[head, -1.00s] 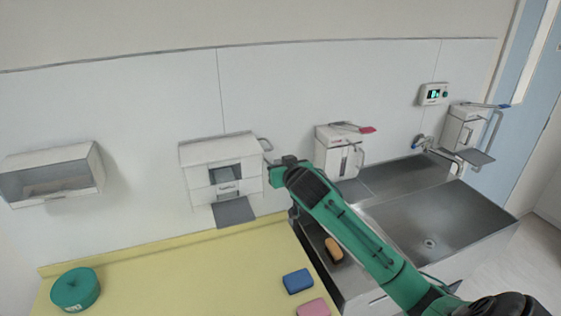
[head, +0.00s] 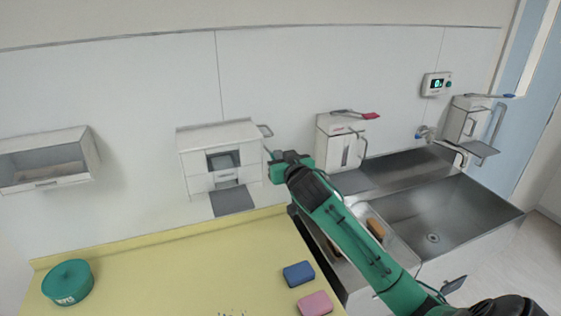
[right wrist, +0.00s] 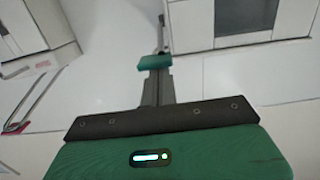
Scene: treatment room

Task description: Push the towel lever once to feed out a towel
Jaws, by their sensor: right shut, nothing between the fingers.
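The white towel dispenser (head: 198,160) hangs on the wall left of the sink, with a grey window and a dark grey flap below. Its lever (head: 265,130), a grey loop, sticks out at the upper right side. My right gripper (head: 267,150) is shut and empty, just below the lever and beside the dispenser's right side; I cannot tell whether it touches. In the right wrist view the thin shut fingers (right wrist: 162,35) point between the dispenser (right wrist: 200,25) at right and another white unit at left. No fed-out towel is clearly visible. My left gripper is not in view.
A soap dispenser (head: 324,150) with a red-tipped lever hangs to the right, above the steel sink (head: 470,205). A yellow counter (head: 170,270) below holds a green tin (head: 68,283), a blue sponge (head: 299,273) and a pink sponge (head: 315,304). A wall box (head: 85,165) is at left.

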